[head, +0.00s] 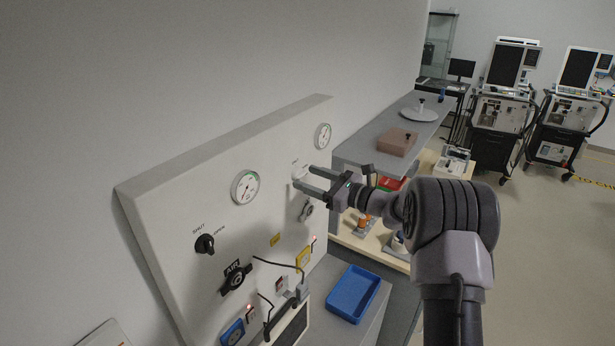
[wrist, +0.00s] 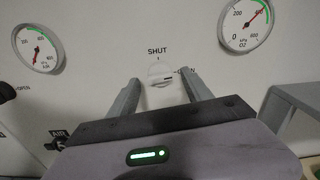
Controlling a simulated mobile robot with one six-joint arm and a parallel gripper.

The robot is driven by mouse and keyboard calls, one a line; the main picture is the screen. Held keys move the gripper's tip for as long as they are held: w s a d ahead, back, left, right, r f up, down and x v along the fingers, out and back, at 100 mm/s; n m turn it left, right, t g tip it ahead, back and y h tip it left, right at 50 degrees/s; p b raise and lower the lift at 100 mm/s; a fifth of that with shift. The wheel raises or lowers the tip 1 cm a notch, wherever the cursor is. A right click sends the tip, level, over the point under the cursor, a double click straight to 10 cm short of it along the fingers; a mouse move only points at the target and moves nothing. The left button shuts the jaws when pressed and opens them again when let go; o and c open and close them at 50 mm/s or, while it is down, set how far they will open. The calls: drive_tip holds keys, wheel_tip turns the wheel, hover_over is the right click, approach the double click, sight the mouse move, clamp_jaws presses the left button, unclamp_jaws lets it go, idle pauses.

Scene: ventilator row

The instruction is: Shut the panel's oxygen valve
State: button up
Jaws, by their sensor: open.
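The oxygen valve is a pale knob (wrist: 160,73) on the white wall panel (head: 165,205), below the O2 gauge (wrist: 245,25) in the wrist view. SHUT is printed above it and OPEN to its right, partly behind a finger. A short dark mark on the knob lies on its right side, toward OPEN. My gripper (wrist: 160,78) is open, with one finger on each side of the knob; I cannot tell whether they touch it. In the head view my gripper (head: 303,176) reaches the panel's right part, and its fingers largely hide the knob.
A black valve knob (head: 205,243) with SHUT and OPEN labels sits farther left, below another gauge (head: 245,187). An AIR outlet (head: 236,280) and cables are lower on the panel. A blue tray (head: 353,294) lies below. Shelves (head: 365,150) stand right of the panel.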

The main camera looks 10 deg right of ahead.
drive_tip(key=shift+w+a, duration=0.35)
clamp_jaws()
drive_tip(key=shift+f+n+b, duration=0.15)
drive_tip(key=shift+n+b, duration=0.15)
drive_tip(key=shift+b, duration=0.35)
drive_tip(key=n+b, duration=1.5)
drive_tip(key=b, duration=0.9)
drive_tip(key=shift+n+b, duration=0.35)
drive_tip(key=shift+n, duration=0.05)
